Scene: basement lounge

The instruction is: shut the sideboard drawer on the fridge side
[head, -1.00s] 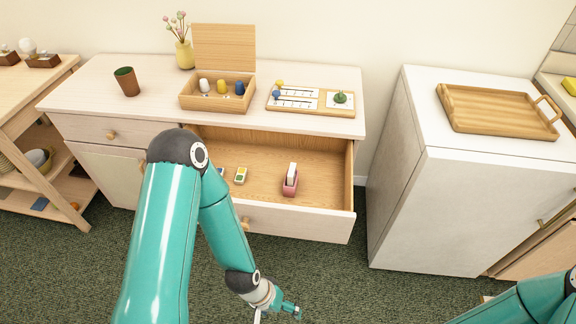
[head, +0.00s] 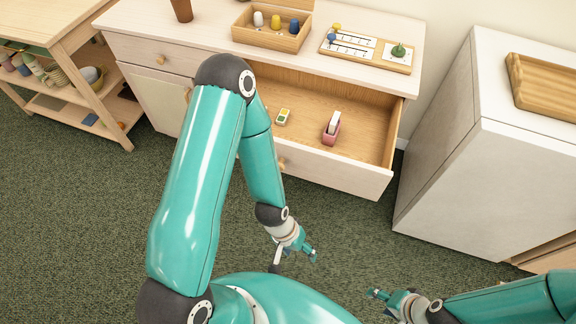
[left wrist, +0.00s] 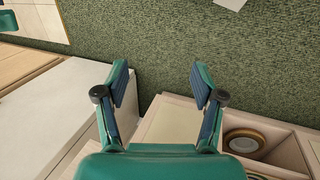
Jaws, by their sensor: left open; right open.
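The sideboard (head: 205,32) has its drawer on the fridge side pulled well out; the drawer front (head: 345,176) faces me. Inside the drawer are a small green-and-yellow item (head: 284,117) and a pink holder with a white piece (head: 331,129). My left arm crosses in front of the drawer's left part and hides it. My left gripper (head: 311,254) is open and empty, in front of and below the drawer front, apart from it. Its open fingers also show in the left wrist view (left wrist: 160,84). My right gripper (head: 379,302) is open and empty, lower and further right.
The white fridge (head: 470,150) stands right of the drawer, with a wooden tray (head: 545,88) on top. A wooden box (head: 271,38) and a board (head: 368,51) sit on the sideboard. A shelf unit (head: 60,40) stands left. Green carpet (head: 80,220) is clear in front.

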